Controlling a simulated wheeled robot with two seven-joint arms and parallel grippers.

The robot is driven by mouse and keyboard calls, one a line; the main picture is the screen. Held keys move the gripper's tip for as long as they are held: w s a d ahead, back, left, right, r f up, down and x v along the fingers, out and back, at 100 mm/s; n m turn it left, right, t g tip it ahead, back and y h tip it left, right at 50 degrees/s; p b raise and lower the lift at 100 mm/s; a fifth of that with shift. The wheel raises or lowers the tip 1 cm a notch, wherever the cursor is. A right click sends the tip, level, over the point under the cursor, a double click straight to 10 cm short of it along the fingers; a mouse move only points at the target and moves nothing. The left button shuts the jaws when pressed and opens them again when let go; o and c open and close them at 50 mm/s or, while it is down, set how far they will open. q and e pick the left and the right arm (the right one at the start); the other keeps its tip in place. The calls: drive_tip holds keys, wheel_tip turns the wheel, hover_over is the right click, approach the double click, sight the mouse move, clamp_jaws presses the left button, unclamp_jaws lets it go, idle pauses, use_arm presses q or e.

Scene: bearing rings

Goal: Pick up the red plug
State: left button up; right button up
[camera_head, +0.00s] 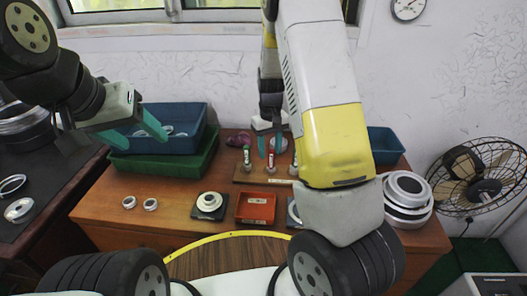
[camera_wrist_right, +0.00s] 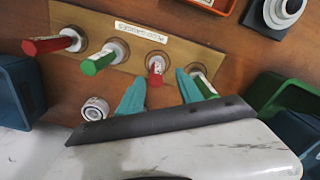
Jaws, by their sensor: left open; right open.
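A wooden board (camera_wrist_right: 125,38) holds red and green plugs in white collars, in a row. One red plug (camera_wrist_right: 155,78) lies between the two teal fingers of my right gripper (camera_wrist_right: 160,77) in the right wrist view; the fingers are apart and not visibly touching it. In the head view my right gripper (camera_head: 269,148) is above the red plug (camera_head: 271,159). A second red plug (camera_wrist_right: 47,44) is at the left of the wrist view, beside a green plug (camera_wrist_right: 97,63). Another green plug (camera_wrist_right: 205,86) is right of the fingers. My left gripper (camera_head: 141,140) is open and empty before the blue bin.
A blue bin (camera_head: 188,113) stands in a green bin (camera_head: 205,165) at the table's back left. A red tray (camera_head: 255,208) and a bearing stand (camera_head: 209,204) are in front of the board. Two rings (camera_head: 139,203) lie left. Stacked white rings (camera_head: 408,190) stand right.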

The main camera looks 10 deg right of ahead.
sight(271, 168)
drive_tip(key=f, duration=0.5)
drive_tip(key=shift+s+d, duration=0.15)
drive_tip(key=shift+d, duration=0.15)
drive_tip(key=shift+r, duration=0.1)
clamp_jaws()
